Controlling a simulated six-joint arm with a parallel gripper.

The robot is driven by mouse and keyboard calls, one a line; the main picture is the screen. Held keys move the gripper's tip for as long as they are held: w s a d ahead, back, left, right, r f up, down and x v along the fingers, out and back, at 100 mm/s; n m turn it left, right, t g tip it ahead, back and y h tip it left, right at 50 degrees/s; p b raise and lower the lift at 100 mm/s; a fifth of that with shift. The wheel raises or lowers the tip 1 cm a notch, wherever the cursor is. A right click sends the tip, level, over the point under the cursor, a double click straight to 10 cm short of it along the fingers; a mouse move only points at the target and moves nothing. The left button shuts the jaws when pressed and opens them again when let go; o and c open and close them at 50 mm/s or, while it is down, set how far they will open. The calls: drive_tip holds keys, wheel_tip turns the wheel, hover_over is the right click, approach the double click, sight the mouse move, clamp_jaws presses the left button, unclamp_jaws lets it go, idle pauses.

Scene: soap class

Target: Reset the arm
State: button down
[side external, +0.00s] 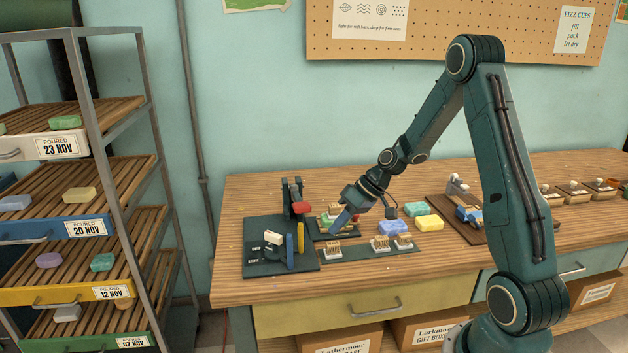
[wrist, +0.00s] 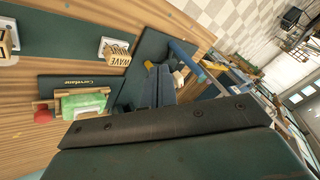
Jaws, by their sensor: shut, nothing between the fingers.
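My gripper (side external: 341,222) hangs over the middle of the workbench in the side view, pointing down and left, with its fingers together and nothing held. Its dark fingers (wrist: 158,88) also show close together in the wrist view. A green soap bar (wrist: 83,104) lies in a wooden holder with a red knob (wrist: 42,116), beside the fingers and apart from them. In the side view the gripper partly covers this holder. My arm is bent, with its elbow high above the bench.
A dark press stand (side external: 262,262) with a red part stands left of the gripper. Blue (side external: 393,229), yellow (side external: 429,223) and green (side external: 415,209) soaps lie to the right. A slatted drying rack (side external: 85,205) stands at far left.

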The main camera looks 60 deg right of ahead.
drive_tip(key=shift+s+d+r, duration=0.15)
drive_tip(key=shift+s+r, duration=0.25)
drive_tip(key=shift+r, duration=0.1)
drive_tip(key=s+a+r+n+g+h, duration=0.1)
drive_tip(key=s+a+r+h, duration=0.15)
drive_tip(key=a+r, duration=0.3)
drive_tip(key=s+a+r+h, duration=0.1)
drive_tip(key=s+a+r, duration=0.35)
drive_tip(key=r, duration=0.25)
drive_tip(key=s+a+r, duration=0.2)
drive_tip(key=s+a, duration=0.1)
drive_tip(key=s, duration=0.4)
drive_tip(key=s+a+r+t+h, duration=0.1)
drive_tip(key=s+a+r, duration=0.2)
drive_tip(key=s, duration=0.4)
drive_tip(key=shift+s+r, duration=0.25)
drive_tip(key=shift+r, duration=0.1)
drive_tip(key=shift+h, duration=0.25)
